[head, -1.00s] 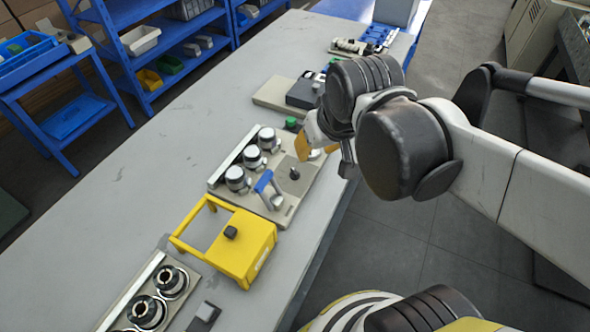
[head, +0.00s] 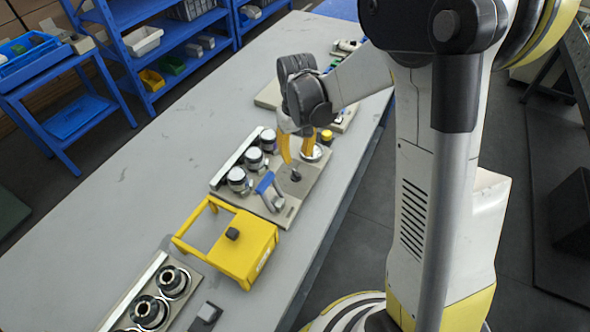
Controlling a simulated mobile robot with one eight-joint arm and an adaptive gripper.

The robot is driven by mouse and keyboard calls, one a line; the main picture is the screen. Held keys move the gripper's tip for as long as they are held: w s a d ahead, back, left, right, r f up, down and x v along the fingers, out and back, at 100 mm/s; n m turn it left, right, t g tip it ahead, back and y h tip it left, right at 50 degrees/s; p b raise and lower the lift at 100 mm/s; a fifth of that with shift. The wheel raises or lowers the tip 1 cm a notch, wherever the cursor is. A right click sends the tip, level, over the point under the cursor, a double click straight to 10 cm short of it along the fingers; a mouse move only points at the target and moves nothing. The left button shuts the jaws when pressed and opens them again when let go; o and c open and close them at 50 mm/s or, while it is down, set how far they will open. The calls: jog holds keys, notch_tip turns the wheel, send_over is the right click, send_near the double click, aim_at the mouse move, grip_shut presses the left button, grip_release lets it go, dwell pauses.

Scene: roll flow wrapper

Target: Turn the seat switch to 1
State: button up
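A beige station plate (head: 283,212) lies on the workbench, with several silver-topped round parts and a blue-handled lever (head: 264,184) on it. A small dark knob (head: 295,176) stands on the right part of this plate; it may be the seat switch, but no markings can be read. My gripper (head: 299,160) points down above this plate, just over and behind the knob. Its two yellow fingers look apart and empty. I cannot tell whether a finger touches the knob. A silver round part (head: 312,153) shows beside the right finger.
A yellow frame-like box (head: 245,250) with a black knob stands in front of the plate. Another fixture with black rings (head: 150,308) is nearer. My arm covers the bench's far right. The bench's left side (head: 130,210) is clear.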

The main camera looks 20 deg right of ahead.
aim_at(296, 173)
notch_tip(296, 173, down, 8)
jog(key=b, duration=0.3)
jog(key=shift+f, duration=0.25)
jog(key=shift+c, duration=0.5)
grip_shut()
